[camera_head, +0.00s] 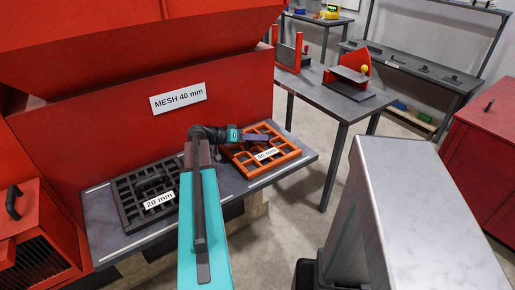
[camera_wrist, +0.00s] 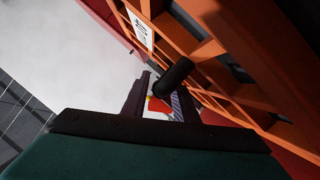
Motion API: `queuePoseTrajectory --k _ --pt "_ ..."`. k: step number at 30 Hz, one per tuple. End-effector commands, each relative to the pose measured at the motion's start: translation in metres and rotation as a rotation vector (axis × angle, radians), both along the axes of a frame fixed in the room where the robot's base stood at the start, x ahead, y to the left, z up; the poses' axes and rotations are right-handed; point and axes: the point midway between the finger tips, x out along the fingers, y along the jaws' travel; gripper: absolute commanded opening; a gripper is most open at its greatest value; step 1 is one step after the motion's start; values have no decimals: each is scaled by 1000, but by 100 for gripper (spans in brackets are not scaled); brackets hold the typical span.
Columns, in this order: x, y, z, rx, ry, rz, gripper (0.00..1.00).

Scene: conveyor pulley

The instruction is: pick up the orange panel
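The orange panel (camera_head: 289,157), a grid with a "40 mm" label, lies on the right part of the dark grey table. In the wrist view the orange panel (camera_wrist: 205,45) fills the upper right, and its black bar handle (camera_wrist: 176,74) stands out towards the fingers. My gripper (camera_head: 256,138) is over the panel's upper left part in the head view and hides some of it. In the wrist view my gripper (camera_wrist: 164,92) has its two dark fingers apart, with the handle's end showing between them near the tips. I cannot tell whether they touch it.
A dark grid panel (camera_head: 130,205) labelled "20 mm" lies on the table (camera_head: 112,240) to the left. A red machine (camera_head: 110,120) labelled "MESH 40 mm" rises directly behind. Another dark table (camera_head: 320,95) with red parts stands at the upper right. Open floor lies between.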

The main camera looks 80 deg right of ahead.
Motion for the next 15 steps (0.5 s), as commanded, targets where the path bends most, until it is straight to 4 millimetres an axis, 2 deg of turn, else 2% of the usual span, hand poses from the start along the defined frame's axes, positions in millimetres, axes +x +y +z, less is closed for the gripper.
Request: queuePoseTrajectory --k 7,12,15 --pt "0 0 0 0 0 0 26" --pt "0 0 0 0 0 0 0" --pt "0 0 0 0 0 -1 0"
